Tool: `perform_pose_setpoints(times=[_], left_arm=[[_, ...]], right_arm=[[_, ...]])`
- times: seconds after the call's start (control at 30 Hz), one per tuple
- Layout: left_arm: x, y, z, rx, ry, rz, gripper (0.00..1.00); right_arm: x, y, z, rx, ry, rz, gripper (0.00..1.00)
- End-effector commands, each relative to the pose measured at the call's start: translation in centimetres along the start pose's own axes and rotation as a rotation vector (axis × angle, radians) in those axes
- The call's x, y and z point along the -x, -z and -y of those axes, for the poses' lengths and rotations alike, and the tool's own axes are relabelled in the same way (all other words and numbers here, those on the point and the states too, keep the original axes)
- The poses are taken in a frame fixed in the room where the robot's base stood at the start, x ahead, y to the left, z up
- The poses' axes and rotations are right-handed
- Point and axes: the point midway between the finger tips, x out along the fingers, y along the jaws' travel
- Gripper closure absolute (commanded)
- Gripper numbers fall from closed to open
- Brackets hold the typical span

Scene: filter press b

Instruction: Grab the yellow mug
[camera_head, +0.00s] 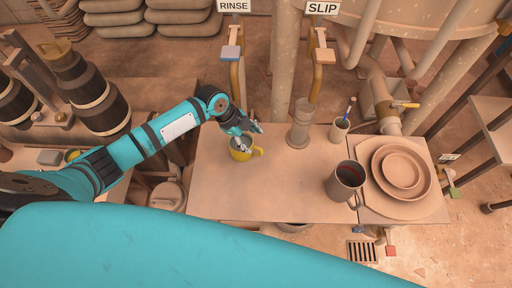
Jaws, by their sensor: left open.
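The yellow mug (242,152) stands upright on the tabletop, left of the middle, with its handle to the right. My left gripper (247,137) comes in from the upper left and is open at the mug. Its fingers overlap the mug's rim and opening in this view. Whether they touch the mug I cannot tell, and the fingers hide part of the rim. My right gripper is not in view.
On the table (285,195) stand a dark mug (346,181), nested plates (402,170), a small cup with tools (339,131) and a metal cylinder (299,130). Pipes labelled RINSE and SLIP rise behind. The table's front middle is clear.

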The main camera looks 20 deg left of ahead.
Motion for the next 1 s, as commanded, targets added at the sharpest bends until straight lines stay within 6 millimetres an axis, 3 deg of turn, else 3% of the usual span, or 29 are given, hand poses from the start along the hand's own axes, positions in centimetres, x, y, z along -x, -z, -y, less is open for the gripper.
perform_pose_setpoints(times=[0.13,0.4,0.5,0.8,1.0], left_arm=[[-1.6,-0.1,0.0,-0.005,-0.004,-0.001,0.43],[-5.2,0.3,0.0,-0.004,-0.003,-0.002,0.43],[-6.5,0.2,0.0,-0.003,-0.001,-0.001,0.43],[-7.2,0.2,0.0,-0.005,0.0,0.0,0.43],[-7.2,0.1,0.0,-0.005,0.0,0.0,0.66]], right_arm=[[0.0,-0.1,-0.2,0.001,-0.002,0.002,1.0],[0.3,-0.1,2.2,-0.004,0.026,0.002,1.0],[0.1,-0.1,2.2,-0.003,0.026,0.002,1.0],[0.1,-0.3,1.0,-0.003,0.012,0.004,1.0],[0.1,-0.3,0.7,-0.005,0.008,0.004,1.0]])
